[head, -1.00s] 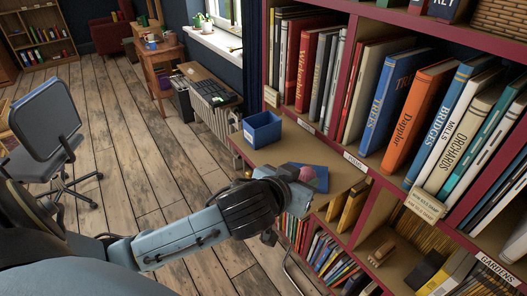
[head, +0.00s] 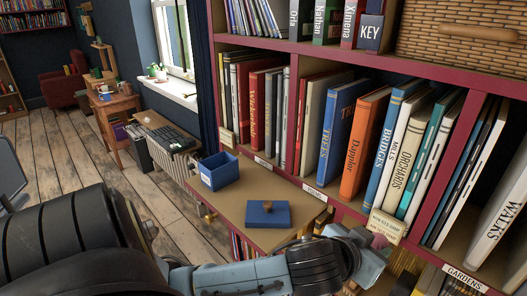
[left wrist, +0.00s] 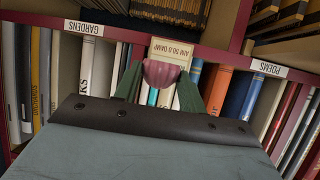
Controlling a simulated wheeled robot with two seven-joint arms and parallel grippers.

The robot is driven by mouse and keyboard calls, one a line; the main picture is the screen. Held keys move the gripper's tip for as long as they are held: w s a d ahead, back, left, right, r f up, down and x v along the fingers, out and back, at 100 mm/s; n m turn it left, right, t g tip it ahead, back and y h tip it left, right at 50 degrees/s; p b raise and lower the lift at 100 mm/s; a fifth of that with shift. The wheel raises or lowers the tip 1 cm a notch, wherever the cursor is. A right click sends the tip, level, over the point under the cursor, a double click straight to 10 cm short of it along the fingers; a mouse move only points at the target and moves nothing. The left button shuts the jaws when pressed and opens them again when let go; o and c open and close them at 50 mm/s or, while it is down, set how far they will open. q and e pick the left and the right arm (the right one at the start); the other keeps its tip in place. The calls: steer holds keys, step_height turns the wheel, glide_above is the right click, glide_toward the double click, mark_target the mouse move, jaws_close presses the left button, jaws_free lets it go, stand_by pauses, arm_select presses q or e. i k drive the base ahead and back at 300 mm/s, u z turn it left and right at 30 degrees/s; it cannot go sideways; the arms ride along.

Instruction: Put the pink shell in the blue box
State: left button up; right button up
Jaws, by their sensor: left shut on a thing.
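The pink shell (head: 380,241) is held in my left gripper (head: 372,240), at the right of the shelf ledge in the head view. In the left wrist view the shell (left wrist: 160,74) sits between the two fingers (left wrist: 160,88), which are shut on it. The blue box (head: 219,171) stands open-topped at the far left of the ledge, well away from the gripper. Its inside is mostly hidden. A flat blue lid (head: 267,213) with a brown knob lies on the ledge between the box and my gripper. My right gripper is not in view.
The tan ledge (head: 235,208) is bare around the lid. Upright books (head: 352,145) fill the shelf behind it. A small cream card (head: 386,226) hangs on the shelf edge close to the shell. Red shelf uprights (head: 455,165) stand at the right.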

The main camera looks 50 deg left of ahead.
mark_target(219, 180)
steer(key=z, duration=0.2)
steer(key=k, duration=0.6)
steer(key=u, duration=1.2)
